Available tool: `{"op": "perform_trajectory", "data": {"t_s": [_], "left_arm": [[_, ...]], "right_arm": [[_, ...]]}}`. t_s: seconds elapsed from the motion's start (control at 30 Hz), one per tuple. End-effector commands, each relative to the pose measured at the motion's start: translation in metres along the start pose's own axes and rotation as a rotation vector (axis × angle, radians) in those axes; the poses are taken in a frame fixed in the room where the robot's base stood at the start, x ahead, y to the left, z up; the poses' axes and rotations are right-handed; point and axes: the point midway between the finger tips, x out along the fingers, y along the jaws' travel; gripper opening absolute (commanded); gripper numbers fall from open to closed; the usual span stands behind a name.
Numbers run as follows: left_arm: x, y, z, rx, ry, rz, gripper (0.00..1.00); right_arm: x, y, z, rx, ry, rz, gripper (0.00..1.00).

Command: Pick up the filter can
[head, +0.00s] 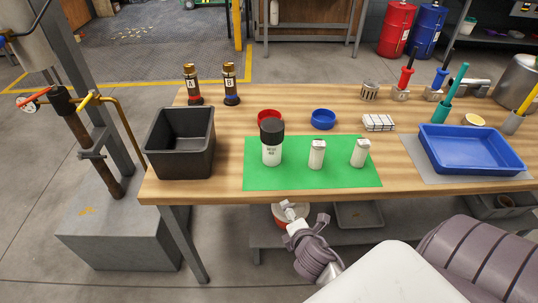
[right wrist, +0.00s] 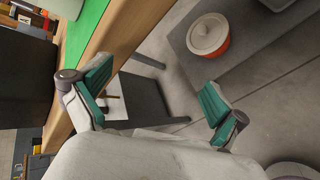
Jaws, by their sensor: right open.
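A white can with a black lid (head: 271,143) stands upright on the green mat (head: 335,179), left of two small white containers. It looks like the filter can, but its label is too small to read surely. My right gripper (right wrist: 157,98) is open and empty, its teal pads wide apart. In the head view, my right gripper (head: 291,210) is in front of the table's front edge, below the mat and apart from the can. My left gripper is out of view.
Two small white containers (head: 317,153) (head: 360,152) stand right of the can. A red bowl (head: 268,115) is close behind it. A black bin (head: 180,143) is left, a blue tray (head: 470,150) right. An orange-red pot (right wrist: 208,36) is on the lower shelf.

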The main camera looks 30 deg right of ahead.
Motion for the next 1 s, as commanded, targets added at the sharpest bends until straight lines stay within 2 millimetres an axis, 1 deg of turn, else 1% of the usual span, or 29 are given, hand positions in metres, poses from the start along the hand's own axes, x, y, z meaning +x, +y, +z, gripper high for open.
{"op": "perform_trajectory", "data": {"t_s": [0.03, 0.07, 0.1, 0.13, 0.2, 0.3, 0.4, 0.5, 0.6, 0.67, 0.73, 0.9, 1.0], "left_arm": [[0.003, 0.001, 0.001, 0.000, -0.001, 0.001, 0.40], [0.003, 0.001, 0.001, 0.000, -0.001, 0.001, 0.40], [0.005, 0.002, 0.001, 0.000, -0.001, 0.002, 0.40], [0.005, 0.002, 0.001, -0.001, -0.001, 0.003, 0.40], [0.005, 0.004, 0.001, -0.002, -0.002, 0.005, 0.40], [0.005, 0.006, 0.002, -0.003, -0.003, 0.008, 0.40], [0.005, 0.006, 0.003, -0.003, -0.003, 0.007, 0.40], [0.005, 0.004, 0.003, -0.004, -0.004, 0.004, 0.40], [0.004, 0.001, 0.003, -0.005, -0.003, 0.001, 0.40], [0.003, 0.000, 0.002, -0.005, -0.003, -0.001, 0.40], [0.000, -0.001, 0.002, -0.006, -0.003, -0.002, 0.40], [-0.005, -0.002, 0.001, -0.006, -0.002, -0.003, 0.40], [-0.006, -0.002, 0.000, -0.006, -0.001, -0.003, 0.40]], "right_arm": [[-0.009, 0.024, 0.011, -0.053, -0.029, 0.051, 0.98], [-0.016, 0.039, 0.019, -0.096, -0.051, 0.082, 0.98], [-0.024, 0.061, 0.030, -0.180, -0.087, 0.135, 0.98], [-0.029, 0.075, 0.037, -0.255, -0.116, 0.172, 0.98], [-0.034, 0.100, 0.047, -0.437, -0.172, 0.245, 0.98], [-0.037, 0.124, 0.053, -0.685, -0.244, 0.329, 0.98], [-0.038, 0.142, 0.054, -0.909, -0.310, 0.393, 0.98], [-0.038, 0.153, 0.053, -1.083, -0.362, 0.437, 0.98], [-0.036, 0.162, 0.052, -1.190, -0.395, 0.462, 0.98], [-0.030, 0.168, 0.052, -1.212, -0.403, 0.467, 0.98], [-0.021, 0.175, 0.053, -1.217, -0.406, 0.469, 0.98], [0.009, 0.194, 0.055, -1.213, -0.405, 0.467, 0.98], [0.023, 0.201, 0.055, -1.211, -0.403, 0.466, 0.98]]}}
